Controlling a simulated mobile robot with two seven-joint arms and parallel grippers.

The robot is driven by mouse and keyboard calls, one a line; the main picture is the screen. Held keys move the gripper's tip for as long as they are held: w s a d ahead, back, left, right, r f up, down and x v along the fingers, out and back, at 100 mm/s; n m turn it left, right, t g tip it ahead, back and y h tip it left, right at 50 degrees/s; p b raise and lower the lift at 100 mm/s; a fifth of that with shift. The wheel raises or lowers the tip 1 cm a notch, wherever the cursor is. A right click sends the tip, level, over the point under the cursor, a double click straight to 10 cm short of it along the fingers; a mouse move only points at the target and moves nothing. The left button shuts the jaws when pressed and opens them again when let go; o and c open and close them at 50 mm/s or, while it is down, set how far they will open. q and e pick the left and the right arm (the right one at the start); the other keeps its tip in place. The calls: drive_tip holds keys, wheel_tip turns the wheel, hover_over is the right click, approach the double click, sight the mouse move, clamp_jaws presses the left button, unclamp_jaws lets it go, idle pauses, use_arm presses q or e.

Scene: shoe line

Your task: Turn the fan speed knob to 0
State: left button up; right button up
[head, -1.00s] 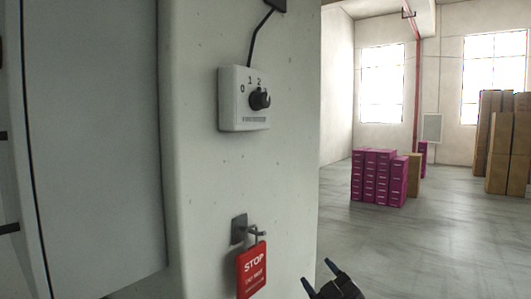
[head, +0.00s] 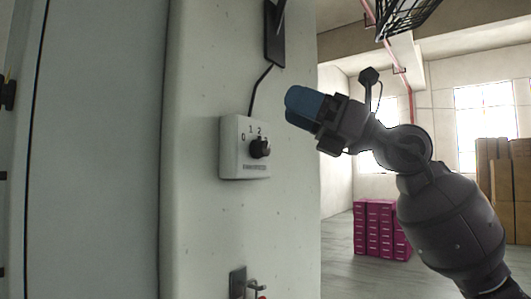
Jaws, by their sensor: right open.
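The fan speed knob (head: 260,147) is a black round knob on a white control box (head: 234,163) fixed to the pale pillar. Numbers from 0 at the left run over the knob. The way its pointer faces is too small to tell. My right gripper (head: 303,106), with blue fingertips, is raised to the right of the box and a little above the knob. Its fingers point left, and it appears apart from the knob and empty. It is open, though its two fingers overlap from this side. My left gripper is out of view.
A cable runs from the box up to a dark fitting (head: 274,32) on the pillar (head: 195,215). A hook bracket (head: 238,284) sits below, with a red tag at the bottom edge. Magenta boxes (head: 380,230) and brown cartons (head: 492,175) stand far behind at the right.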

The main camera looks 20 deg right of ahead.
sight(267, 148)
drive_tip(key=w+d+f+m+t+h, duration=0.4)
drive_tip(key=w+d+f+t+h, duration=0.15)
drive_tip(key=h, duration=0.45)
drive_tip(key=shift+t, duration=0.35)
drive_tip(key=p+x, duration=0.2)
drive_tip(key=x, duration=0.9)
drive_tip(key=shift+w+a+r, duration=0.15)
drive_tip(key=shift+w, duration=0.2)
drive_tip(key=c, duration=0.8)
drive_tip(key=shift+o, duration=0.2)
